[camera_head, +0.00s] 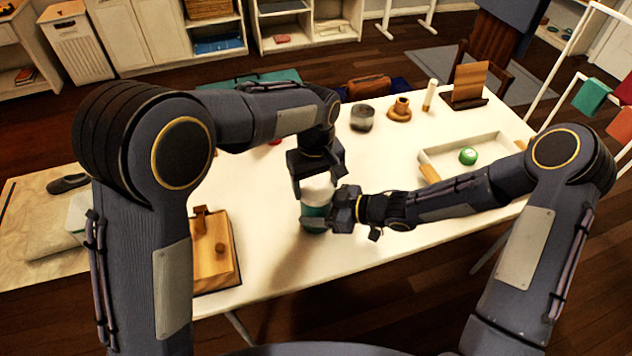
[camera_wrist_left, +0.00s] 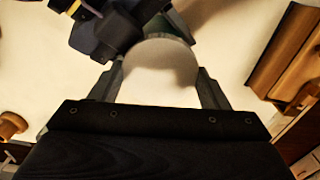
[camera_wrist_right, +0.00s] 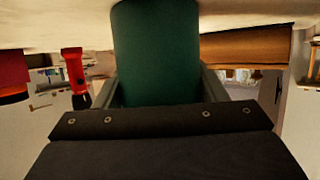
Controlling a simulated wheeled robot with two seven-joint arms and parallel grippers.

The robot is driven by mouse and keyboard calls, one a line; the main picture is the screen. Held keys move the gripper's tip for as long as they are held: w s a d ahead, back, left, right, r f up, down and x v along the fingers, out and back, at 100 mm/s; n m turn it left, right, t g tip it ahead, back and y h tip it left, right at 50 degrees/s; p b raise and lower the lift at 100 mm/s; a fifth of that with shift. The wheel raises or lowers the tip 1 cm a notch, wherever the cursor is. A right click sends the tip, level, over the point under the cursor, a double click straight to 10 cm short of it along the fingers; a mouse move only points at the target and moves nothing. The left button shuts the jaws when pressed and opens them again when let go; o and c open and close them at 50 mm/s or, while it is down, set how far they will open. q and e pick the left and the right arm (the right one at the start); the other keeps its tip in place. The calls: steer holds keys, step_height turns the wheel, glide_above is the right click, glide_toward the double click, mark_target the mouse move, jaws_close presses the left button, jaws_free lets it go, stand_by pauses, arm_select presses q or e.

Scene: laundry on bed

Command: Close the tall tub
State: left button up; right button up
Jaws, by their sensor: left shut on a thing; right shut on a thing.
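The tall tub (camera_head: 313,217) stands on the white table with a dark green body and a pale lid (camera_head: 318,188) at its top. My left gripper (camera_head: 319,181) comes from above and is shut on the pale lid; in the left wrist view the round lid (camera_wrist_left: 160,72) lies between its two fingers. My right gripper (camera_head: 326,213) comes from the right and is shut on the green body, which fills the space between its fingers (camera_wrist_right: 157,55) in the right wrist view. Whether the lid is fully seated cannot be told, as the grippers hide the join.
The white table (camera_head: 270,270) has free room in front and left. A wooden stand (camera_head: 213,250) is at the left edge. A white tray (camera_head: 430,158) with a green round thing (camera_head: 468,156) is at the right. A jar (camera_head: 361,118) and a brown cup (camera_head: 400,108) stand behind.

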arm_select(q)
steer(key=o, duration=1.1)
steer(key=shift+r, duration=0.1)
steer(key=shift+r, duration=2.2)
steer(key=shift+c, duration=0.3)
